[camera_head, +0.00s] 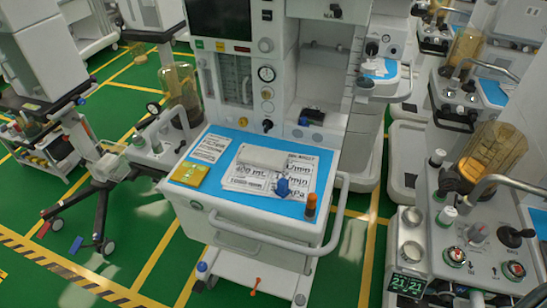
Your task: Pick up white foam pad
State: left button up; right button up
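A white foam pad (262,156) lies flat on the printed white sheets on the blue top (232,193) of the anaesthesia cart in the middle. It is a small, pale rectangle towards the back of the top, near the cart's upright panel. Neither of my grippers shows in the head view, so nothing is seen touching the pad.
A yellow packet (189,174), a dark blue item (283,188) and an orange-brown vial (311,207) are on the same top. A dark wheeled stand (103,200) is at the left. More machines crowd the right. Green floor shows in front at left.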

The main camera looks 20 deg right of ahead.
aim_at(262, 157)
jog(key=z, duration=0.45)
jog(key=j+z, duration=0.15)
jog(key=z, duration=0.35)
jog(key=j+z, duration=0.1)
jog(key=z, duration=0.35)
jog(key=j+z, duration=0.4)
jog(key=k+j+z, duration=0.15)
jog(key=j+z, duration=0.25)
jog(key=k+j+z, duration=0.2)
jog(key=j+z, duration=0.2)
jog(key=k+j, duration=0.25)
jog(key=j, duration=0.15)
jog(key=k+j+z, duration=0.1)
jog(key=k+j, duration=0.15)
jog(key=j, duration=0.15)
jog(key=k+j, duration=0.25)
jog(key=j, duration=0.15)
